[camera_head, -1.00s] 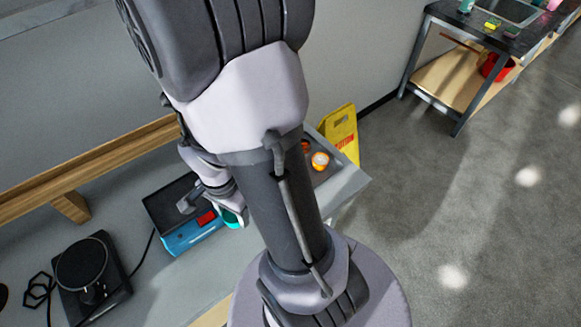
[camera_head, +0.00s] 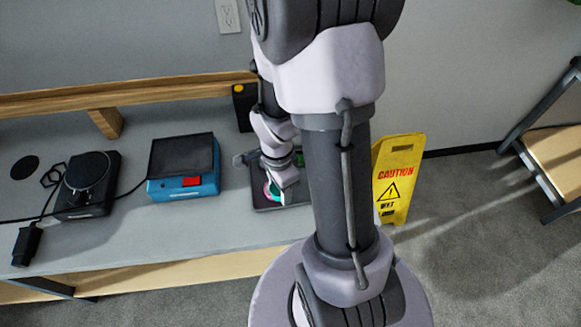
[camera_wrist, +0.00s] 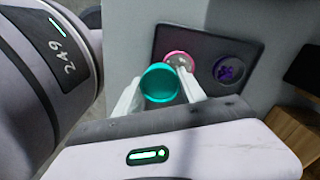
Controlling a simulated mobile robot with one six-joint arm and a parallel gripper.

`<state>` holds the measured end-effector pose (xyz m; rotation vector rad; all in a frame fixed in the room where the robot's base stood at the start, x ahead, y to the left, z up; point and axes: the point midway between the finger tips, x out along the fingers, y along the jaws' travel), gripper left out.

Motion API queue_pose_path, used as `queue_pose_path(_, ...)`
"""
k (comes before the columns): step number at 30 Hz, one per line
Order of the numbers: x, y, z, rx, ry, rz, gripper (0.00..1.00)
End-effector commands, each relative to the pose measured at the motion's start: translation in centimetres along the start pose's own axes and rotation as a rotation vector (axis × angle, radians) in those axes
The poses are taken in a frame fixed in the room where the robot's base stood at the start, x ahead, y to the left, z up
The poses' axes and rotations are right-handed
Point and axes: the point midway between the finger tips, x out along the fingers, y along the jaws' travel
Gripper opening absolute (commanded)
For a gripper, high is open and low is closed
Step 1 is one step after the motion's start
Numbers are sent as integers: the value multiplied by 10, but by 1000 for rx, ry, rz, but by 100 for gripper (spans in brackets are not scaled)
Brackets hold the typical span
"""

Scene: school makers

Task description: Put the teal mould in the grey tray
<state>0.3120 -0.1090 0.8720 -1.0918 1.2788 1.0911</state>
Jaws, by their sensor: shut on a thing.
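The teal mould (camera_wrist: 160,83) is round and sits between the two pale fingers of my gripper (camera_wrist: 165,92) in the wrist view. My gripper is shut on it. In the head view the teal mould (camera_head: 273,191) shows small at the tip of my gripper (camera_head: 276,193), over the dark grey tray (camera_head: 266,207). In the wrist view the grey tray (camera_wrist: 205,42) lies beyond the mould, with a pink round piece (camera_wrist: 178,58) and a purple round piece (camera_wrist: 228,69) on it. I cannot tell the mould's height above the tray. My arm hides the tray's right part in the head view.
A blue box with a dark top (camera_head: 183,168) stands left of the tray. A black device with a round plate (camera_head: 88,180) stands further left. A wooden shelf (camera_head: 160,92) runs behind. A yellow caution sign (camera_head: 398,180) stands right of my arm.

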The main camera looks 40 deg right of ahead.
Motion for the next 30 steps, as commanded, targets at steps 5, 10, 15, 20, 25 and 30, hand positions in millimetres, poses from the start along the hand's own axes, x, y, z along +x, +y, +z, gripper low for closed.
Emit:
queue_pose_path(5,6,-17,-34,4,0,-1,0)
queue_pose_path(10,6,-24,-46,0,0,0,0)
queue_pose_path(15,30,-28,-57,-1,-1,3,0)
queue_pose_path(20,44,-29,-57,0,0,0,0)
queue_pose_path(25,42,-29,-57,-1,0,0,0)
queue_pose_path(30,45,-29,-56,-1,0,0,60)
